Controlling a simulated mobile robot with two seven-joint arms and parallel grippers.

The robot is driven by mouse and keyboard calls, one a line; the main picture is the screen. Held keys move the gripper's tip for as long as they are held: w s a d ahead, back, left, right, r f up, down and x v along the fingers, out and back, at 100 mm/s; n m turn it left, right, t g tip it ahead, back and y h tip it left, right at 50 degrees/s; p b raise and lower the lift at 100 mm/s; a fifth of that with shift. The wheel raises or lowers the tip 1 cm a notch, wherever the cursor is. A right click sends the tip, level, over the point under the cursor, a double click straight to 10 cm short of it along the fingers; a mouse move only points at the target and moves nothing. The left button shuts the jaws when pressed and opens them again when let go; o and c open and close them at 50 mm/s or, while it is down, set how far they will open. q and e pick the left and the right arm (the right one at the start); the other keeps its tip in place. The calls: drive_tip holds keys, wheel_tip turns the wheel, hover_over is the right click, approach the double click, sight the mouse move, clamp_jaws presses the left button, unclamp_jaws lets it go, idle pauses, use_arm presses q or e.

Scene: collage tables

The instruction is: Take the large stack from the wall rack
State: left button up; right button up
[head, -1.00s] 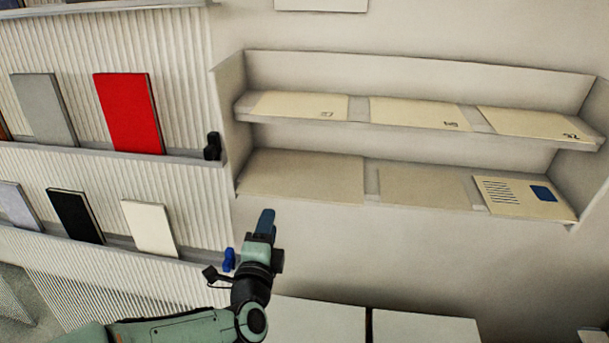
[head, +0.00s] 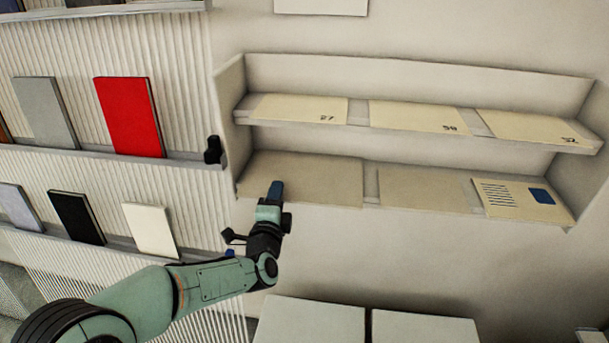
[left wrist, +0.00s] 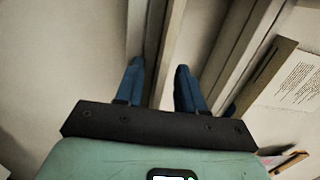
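The white wall rack (head: 420,70) has two shelves. The widest tan stack (head: 325,178) lies at the left of the lower shelf; its thickness is hard to judge. A narrower tan stack (head: 425,190) lies to its right. My left gripper (head: 276,190) is at the front of the widest stack, overlapping it in the head view; contact cannot be told. In the left wrist view its blue fingers (left wrist: 159,70) are apart, with pale shelf or stack edges running beyond and between them. My right gripper is out of view.
Cream sheets (head: 300,108) marked with numbers lie on the upper shelf. A printed sheet with a blue patch (head: 515,198) lies at lower right. A ribbed display with books, one red (head: 128,115), stands left. Pale panels (head: 310,325) are below.

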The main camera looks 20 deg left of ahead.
use_arm(q)
clamp_jaws()
drive_tip(key=shift+r, duration=0.1)
drive_tip(key=shift+r, duration=0.1)
